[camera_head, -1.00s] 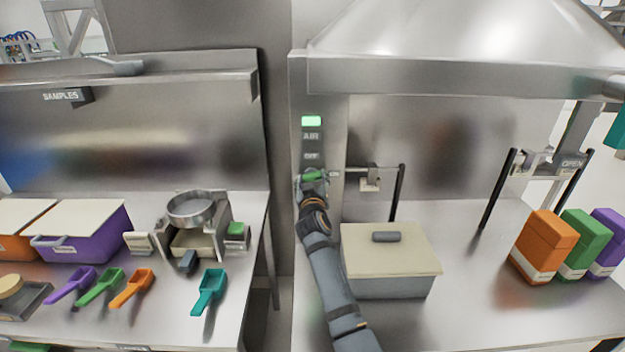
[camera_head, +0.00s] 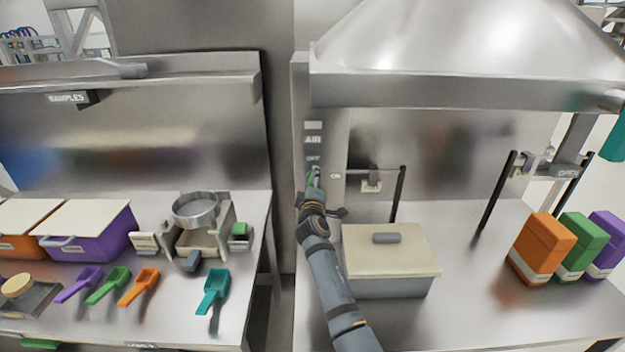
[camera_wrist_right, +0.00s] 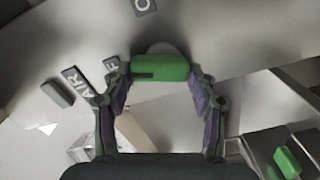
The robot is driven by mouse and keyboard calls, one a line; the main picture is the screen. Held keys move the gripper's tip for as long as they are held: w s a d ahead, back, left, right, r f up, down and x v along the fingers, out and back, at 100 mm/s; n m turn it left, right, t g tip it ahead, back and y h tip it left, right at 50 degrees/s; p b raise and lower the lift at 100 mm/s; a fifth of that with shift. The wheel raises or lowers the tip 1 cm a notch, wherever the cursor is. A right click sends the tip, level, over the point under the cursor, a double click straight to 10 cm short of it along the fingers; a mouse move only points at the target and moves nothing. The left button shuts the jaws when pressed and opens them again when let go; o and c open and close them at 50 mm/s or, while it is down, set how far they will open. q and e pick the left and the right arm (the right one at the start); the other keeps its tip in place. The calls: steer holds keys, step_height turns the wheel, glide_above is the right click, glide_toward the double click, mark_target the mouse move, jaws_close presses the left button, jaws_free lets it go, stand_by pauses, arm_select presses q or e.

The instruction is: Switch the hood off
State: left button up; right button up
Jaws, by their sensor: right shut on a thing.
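The hood's control panel (camera_head: 302,110) stands left of the hood. Its indicator (camera_head: 313,125) is grey and unlit, above the AIR label (camera_head: 313,140) and the OFF label (camera_head: 313,158). The green switch handle (camera_head: 314,174) points upright towards the OFF label, with the ON label (camera_head: 335,176) to its right. My right gripper (camera_head: 314,188) is at the handle. In the right wrist view the green handle (camera_wrist_right: 160,68) lies between the two fingertips, and the gripper is shut on it. The fingers partly cover the handle's ends. My left gripper is out of view.
A lidded grey bin (camera_head: 390,285) stands on the bench right of my right forearm. Orange (camera_head: 540,250), green and purple boxes stand at the right. The left table (camera_head: 165,320) holds scoops, bins and a sieve. A gap separates the table and bench.

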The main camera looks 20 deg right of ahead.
steer(key=shift+a+n+p, duration=0.1)
steer(key=shift+n+p, duration=0.5)
steer(key=shift+n, duration=1.3)
steer(key=shift+f, duration=0.1)
steer(key=o, duration=1.1)
steer(key=shift+o, duration=0.2)
